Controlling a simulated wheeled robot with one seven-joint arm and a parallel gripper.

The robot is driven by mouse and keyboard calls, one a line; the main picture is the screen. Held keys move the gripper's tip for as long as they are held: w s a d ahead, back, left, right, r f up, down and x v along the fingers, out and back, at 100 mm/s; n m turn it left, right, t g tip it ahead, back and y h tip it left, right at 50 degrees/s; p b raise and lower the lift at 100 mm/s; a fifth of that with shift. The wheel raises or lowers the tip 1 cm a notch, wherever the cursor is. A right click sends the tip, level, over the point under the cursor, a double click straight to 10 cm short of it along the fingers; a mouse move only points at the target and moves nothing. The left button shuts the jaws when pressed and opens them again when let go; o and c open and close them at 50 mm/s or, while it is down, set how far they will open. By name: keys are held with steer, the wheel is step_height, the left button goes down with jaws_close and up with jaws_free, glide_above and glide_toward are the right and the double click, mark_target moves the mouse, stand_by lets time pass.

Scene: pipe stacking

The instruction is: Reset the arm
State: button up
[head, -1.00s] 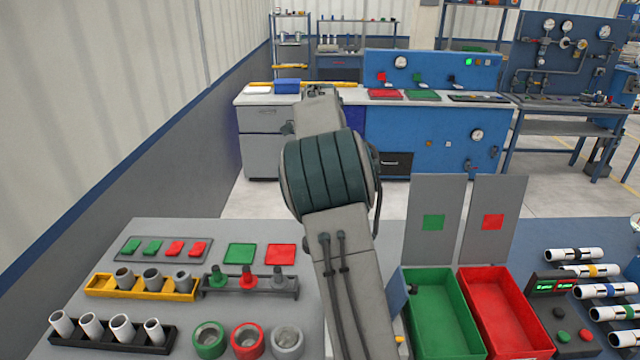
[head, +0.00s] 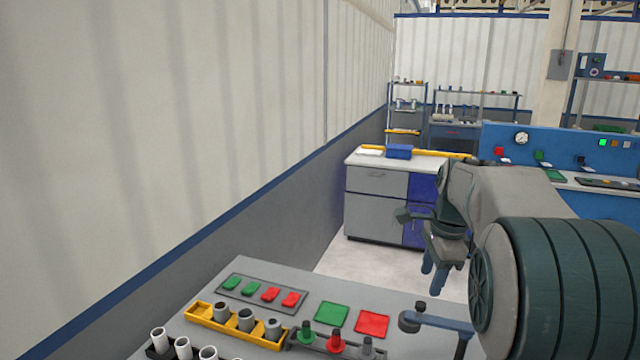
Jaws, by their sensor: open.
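My arm reaches in from the right edge, its ribbed joint large in front. My gripper (head: 435,270) hangs at its end, fingers down with blue tips, open and with nothing seen between them. It is above and beyond the table's right part, clear of the things on it. The grey worktable (head: 247,268) is at the bottom, cut off by the picture's lower edge.
A yellow rack (head: 200,312) holds several grey pipe pieces. A dark rack (head: 305,350) with pegs, a green square (head: 332,314) and a red square (head: 372,323) are beside it. White pipes (head: 183,348) stand in front. A blue bar (head: 445,322) is at right.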

steer(key=s+a+f+n+t, duration=0.1)
steer(key=s+a+f+n, duration=0.1)
steer(key=s+n, duration=0.4)
steer(key=s+a+f+n, duration=0.1)
steer(key=s+a+n, duration=0.2)
steer(key=s+n, duration=0.3)
steer(key=s+a+f+n+t, duration=0.1)
steer(key=s+a+f+n, duration=0.1)
steer(key=s+n, duration=0.4)
steer(key=s+a, duration=0.1)
steer(key=s, duration=0.4)
steer(key=shift+s+f+t+h, duration=0.3)
steer(key=shift+f+h, duration=0.05)
steer(key=shift+h, duration=0.05)
